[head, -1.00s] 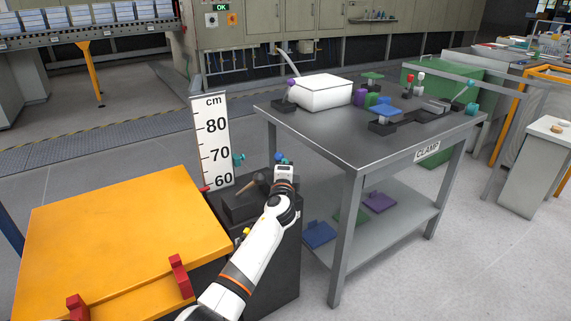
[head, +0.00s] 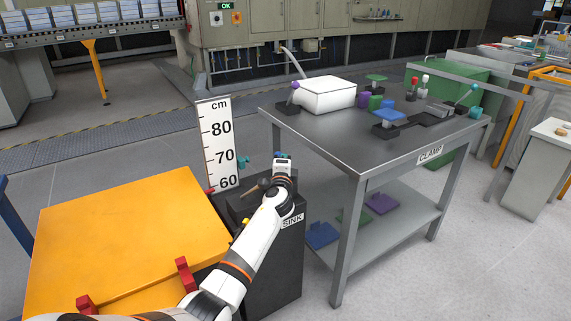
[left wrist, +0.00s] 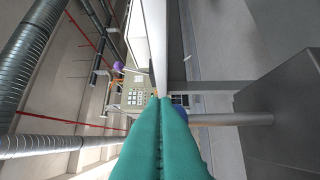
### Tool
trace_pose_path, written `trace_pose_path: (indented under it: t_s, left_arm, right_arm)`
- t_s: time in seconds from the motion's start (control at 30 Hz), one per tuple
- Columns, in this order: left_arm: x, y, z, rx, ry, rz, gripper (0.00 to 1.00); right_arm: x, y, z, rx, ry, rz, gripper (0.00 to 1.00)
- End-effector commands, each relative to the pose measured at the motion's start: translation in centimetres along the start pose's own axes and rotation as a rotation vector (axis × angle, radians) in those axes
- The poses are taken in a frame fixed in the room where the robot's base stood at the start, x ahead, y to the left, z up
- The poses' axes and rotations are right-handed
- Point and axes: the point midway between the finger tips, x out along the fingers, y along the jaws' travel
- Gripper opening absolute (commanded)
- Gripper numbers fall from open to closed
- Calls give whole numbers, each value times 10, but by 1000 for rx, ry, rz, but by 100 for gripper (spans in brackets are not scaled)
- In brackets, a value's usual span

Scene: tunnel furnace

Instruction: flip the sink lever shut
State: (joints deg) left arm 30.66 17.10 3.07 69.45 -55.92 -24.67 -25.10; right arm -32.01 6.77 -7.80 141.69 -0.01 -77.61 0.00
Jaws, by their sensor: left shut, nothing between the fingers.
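The sink unit is a dark grey cabinet (head: 291,247) with a white SINK label, beside the orange box. A short brownish handle, which looks like the sink lever (head: 251,190), lies slanted over the unit's top. Its base and exact angle are hard to make out. My left gripper (head: 280,157) is above the back of the unit, to the right of this handle and apart from it in the picture. Its teal fingers fill the lower middle of the left wrist view (left wrist: 158,105), pressed together and empty. The lever does not show there. My right gripper is out of view.
A centimetre scale board (head: 217,140) stands behind the unit. An orange box (head: 130,240) with red handles is at the left. The grey CLAMP table (head: 350,150) is close on the right, with a white box (head: 327,97) and several coloured fixtures on it.

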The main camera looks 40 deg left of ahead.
Motion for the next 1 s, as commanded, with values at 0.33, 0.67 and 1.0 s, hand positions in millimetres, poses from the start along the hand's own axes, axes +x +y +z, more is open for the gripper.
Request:
trace_pose_path:
  t_s: [0.33, 0.67, 1.0]
  left_arm:
    - [11, 4, -8, 1, 1, 0, 0]
    - [12, 4, -9, 0, 0, 0, 0]
    - [10, 4, -9, 1, 0, 0, 0]
  right_arm:
    - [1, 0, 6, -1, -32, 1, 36]
    - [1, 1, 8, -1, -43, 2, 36]
    - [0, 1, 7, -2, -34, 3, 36]
